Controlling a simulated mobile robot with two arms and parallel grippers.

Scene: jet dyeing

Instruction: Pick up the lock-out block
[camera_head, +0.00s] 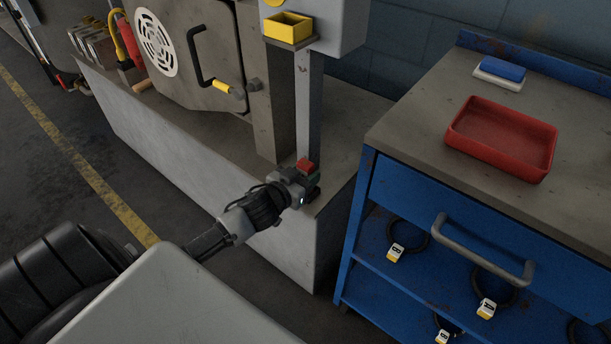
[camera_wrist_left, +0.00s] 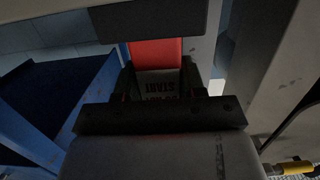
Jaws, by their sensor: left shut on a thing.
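The lock-out block (camera_head: 306,165) is red and shows at the tip of my left gripper (camera_head: 307,182), in front of the grey post above the machine plinth. In the left wrist view the block's red part (camera_wrist_left: 155,50) stands between my left gripper's fingers (camera_wrist_left: 160,83). My left gripper is shut on the block. The block's lower part is hidden, so I cannot tell whether it touches the plinth. My right gripper is not in view.
A small yellow open box (camera_head: 288,27) is on the grey control post above. The blue cart (camera_head: 440,205) at right carries a red tray (camera_head: 501,137) and a blue-and-white pad (camera_head: 500,72). The machine door handle (camera_head: 202,62) is at upper left. Open floor lies left.

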